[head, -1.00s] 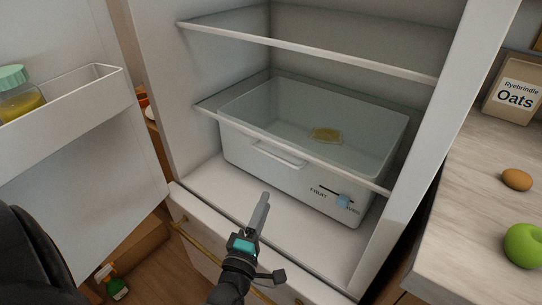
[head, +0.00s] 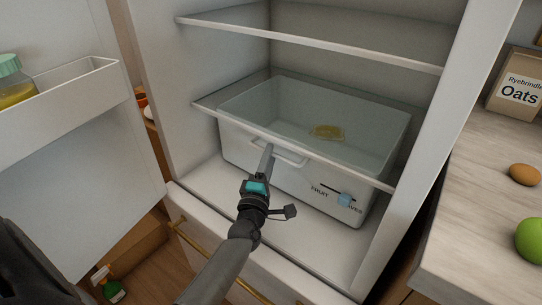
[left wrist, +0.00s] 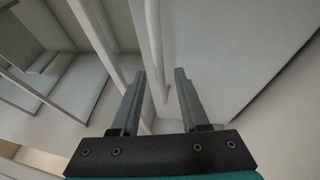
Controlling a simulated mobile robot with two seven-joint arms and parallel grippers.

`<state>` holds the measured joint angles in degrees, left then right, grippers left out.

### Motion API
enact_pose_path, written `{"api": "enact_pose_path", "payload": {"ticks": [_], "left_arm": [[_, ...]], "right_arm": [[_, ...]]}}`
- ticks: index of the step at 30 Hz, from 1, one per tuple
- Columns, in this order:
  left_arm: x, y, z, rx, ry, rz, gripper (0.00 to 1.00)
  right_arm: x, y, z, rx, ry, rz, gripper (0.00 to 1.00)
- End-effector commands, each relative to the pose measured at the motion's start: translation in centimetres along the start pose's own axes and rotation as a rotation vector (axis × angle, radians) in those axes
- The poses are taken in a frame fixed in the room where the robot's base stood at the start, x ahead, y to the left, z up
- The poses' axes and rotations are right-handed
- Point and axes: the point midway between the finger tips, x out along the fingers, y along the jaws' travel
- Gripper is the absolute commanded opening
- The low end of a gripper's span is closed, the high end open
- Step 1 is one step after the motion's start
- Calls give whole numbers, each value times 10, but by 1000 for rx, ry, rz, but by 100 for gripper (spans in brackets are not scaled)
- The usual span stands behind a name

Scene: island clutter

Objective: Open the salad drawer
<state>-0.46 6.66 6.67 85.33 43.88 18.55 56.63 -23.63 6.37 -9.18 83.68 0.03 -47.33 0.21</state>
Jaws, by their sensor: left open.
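The salad drawer (head: 237,147) is a white bin with a clear top view into it, at the bottom of the open fridge; it appears shut. Its front has a pale bar handle (head: 291,159) and a "FRUIT" label with a blue slider (head: 345,200). A yellow item (head: 327,132) shows inside. My left gripper (head: 269,151) is at the handle's left part. In the left wrist view its two fingers (left wrist: 160,76) are apart, with a white bar (left wrist: 154,50) running between them; contact cannot be told. My right gripper is out of view.
A glass shelf (head: 300,152) lies just above the drawer. The fridge door (head: 75,170) stands open at left with a door bin (head: 70,88). A counter (head: 470,200) at right holds oats (head: 518,92), an egg (head: 524,174) and a green apple (head: 533,240).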

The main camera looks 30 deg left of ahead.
Motion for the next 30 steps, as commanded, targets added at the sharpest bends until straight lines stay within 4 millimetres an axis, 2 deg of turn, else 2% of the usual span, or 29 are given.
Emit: {"api": "enact_pose_path", "payload": {"ticks": [6,17,27,30], "left_arm": [[19,-1,0,1,0,0,45],[22,0,0,1,0,-1,45],[22,0,0,1,0,-1,8],[22,0,0,1,-1,-1,0]], "right_arm": [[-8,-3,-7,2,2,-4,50],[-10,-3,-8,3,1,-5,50],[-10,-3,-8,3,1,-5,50],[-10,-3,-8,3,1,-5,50]]}}
